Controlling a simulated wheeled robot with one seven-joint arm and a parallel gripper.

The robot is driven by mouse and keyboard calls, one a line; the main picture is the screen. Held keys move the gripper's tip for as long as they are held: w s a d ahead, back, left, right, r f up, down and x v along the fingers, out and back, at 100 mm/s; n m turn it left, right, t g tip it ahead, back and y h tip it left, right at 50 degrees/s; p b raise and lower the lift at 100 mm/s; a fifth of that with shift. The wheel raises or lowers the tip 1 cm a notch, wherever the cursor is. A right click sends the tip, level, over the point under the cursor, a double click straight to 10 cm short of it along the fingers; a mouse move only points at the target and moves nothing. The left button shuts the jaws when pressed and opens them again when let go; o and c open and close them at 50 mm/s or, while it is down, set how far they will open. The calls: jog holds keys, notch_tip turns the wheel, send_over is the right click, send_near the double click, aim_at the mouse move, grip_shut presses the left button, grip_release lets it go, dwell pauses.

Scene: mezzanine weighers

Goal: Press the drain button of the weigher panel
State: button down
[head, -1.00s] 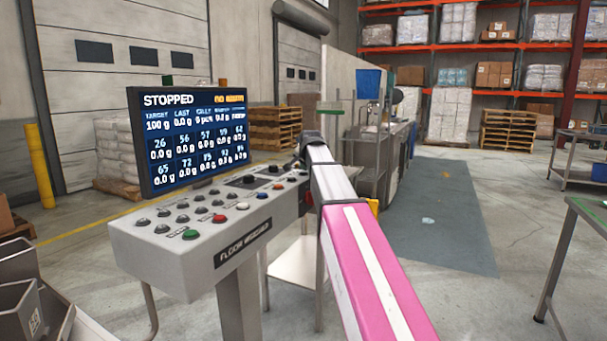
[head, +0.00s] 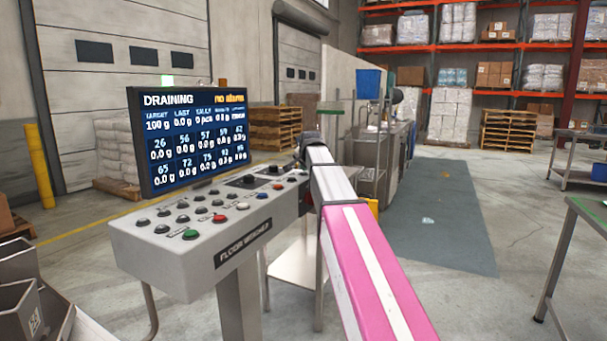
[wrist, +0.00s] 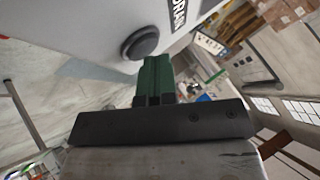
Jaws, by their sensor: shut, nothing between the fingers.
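The weigher panel (head: 155,238) is a grey console with rows of buttons, labelled "FLOOR WEIGHER". Its screen (head: 188,137) reads "DRAINING" and "no alarm". In the wrist view a round black button (wrist: 141,43) sits on the grey panel face beside a label (wrist: 179,14) reading "DRAIN". My gripper (wrist: 155,62) is shut, with green fingers and nothing between them. Its tips are right by the edge of that button; I cannot tell whether they touch it. In the head view my arm hides the gripper and the panel's right end.
Metal bins (head: 20,300) stand at the lower left and a green-topped table (head: 590,215) at the right. A steel workstation (head: 375,150) is behind the panel. The floor to the right is open.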

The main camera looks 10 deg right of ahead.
aim_at(305, 173)
jog(key=shift+r, duration=0.75)
jog(key=shift+r, duration=2.5)
